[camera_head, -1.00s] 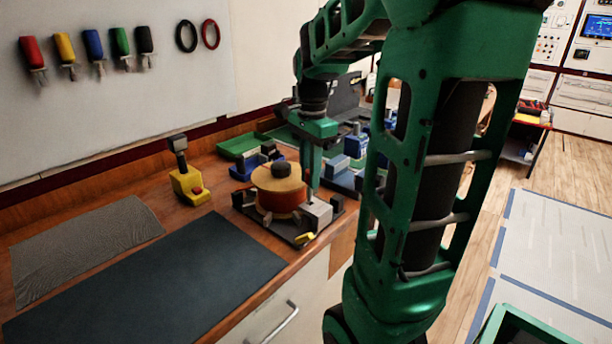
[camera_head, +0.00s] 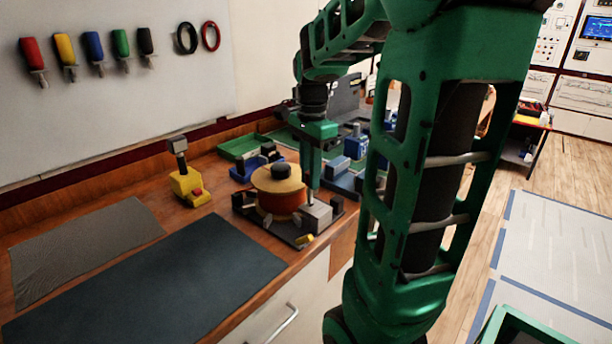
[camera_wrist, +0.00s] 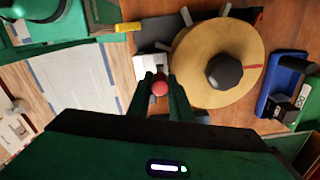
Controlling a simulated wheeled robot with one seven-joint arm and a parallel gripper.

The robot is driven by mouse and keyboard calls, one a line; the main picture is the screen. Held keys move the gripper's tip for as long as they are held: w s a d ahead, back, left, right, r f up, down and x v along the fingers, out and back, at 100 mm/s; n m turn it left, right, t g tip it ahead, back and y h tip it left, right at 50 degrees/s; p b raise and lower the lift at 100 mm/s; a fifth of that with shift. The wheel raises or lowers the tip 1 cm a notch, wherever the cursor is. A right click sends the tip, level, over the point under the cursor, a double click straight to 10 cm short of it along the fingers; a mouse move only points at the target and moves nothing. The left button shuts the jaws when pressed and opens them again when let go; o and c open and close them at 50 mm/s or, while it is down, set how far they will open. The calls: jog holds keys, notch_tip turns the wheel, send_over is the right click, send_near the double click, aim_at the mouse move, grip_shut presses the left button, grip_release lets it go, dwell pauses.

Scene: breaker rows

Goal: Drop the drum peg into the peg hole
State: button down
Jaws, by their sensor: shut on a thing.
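The drum peg (camera_wrist: 159,88) shows its round red head between my fingertips in the wrist view. My gripper (camera_head: 313,184) is shut on it, upright above the light grey block beside the drum. The block (camera_head: 316,213) also shows in the wrist view (camera_wrist: 150,66), just beyond my fingertips. The drum (camera_head: 279,190) has tan discs, a red-orange winding and a dark knob on top; it stands on a dark base plate, close beside my fingers. The peg hole and the peg's lower end cannot be made out, so I cannot tell whether the peg is in the hole.
A yellow device (camera_head: 188,184) with an upright lever stands left of the drum. Blue clamp-like parts (camera_head: 246,168) and a green tray (camera_head: 238,148) lie behind it. A dark mat (camera_head: 150,280) covers the front left of the bench and is clear.

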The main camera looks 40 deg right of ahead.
jog(key=shift+f, duration=0.55)
jog(key=c, duration=1.5)
grip_release()
notch_tip(320, 180, up, 11)
jog(key=shift+w+f, duration=0.1)
jog(key=shift+f, duration=0.05)
